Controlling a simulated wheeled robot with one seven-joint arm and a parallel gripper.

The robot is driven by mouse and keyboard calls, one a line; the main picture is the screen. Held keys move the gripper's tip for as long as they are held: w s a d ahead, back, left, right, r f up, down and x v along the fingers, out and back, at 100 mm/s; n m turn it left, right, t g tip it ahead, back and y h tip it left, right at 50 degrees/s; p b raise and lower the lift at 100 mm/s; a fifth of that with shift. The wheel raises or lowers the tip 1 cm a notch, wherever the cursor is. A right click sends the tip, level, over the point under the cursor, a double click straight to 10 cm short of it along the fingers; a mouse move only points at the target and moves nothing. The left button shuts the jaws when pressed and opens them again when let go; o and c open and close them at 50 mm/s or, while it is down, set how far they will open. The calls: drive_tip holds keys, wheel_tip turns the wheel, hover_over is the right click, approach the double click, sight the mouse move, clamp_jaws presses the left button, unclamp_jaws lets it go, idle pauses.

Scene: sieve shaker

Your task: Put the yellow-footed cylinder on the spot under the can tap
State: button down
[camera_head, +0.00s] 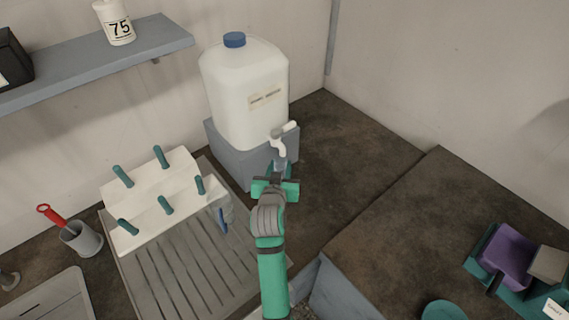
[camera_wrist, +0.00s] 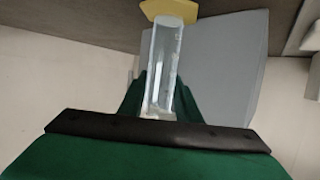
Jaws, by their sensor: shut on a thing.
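A clear cylinder (camera_wrist: 163,68) with a yellow foot (camera_wrist: 168,12) is held between my gripper's green fingers in the wrist view. My gripper (camera_head: 275,180) is shut on it, and in the head view it is just below the white can tap (camera_head: 279,143). Only a little of the clear cylinder (camera_head: 281,163) shows there, close under the spout. The tap belongs to a white can (camera_head: 243,95) with a blue cap on a grey-blue block (camera_head: 238,162). The spot under the tap is hidden by my gripper and arm. I cannot tell whether the foot touches the counter.
A white peg rack (camera_head: 150,200) with teal pegs stands behind a ribbed draining board (camera_head: 180,270) on the left. A blue-footed cylinder (camera_head: 223,218) is at its right side. A grey cup (camera_head: 80,239) holds a red-handled tool. The brown counter (camera_head: 370,145) right of the can is clear.

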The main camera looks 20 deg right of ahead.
drive_tip(key=shift+w+d+f, duration=0.55)
drive_tip(key=shift+w+d, duration=0.05)
drive_tip(key=shift+d, duration=0.05)
drive_tip(key=shift+s+a, duration=0.1)
drive_tip(key=shift+a, duration=0.05)
drive_tip(key=shift+f, duration=0.1)
drive_tip(key=c, duration=1.6)
unclamp_jaws()
drive_tip(key=shift+f, duration=0.1)
drive_tip(key=shift+s, duration=0.1)
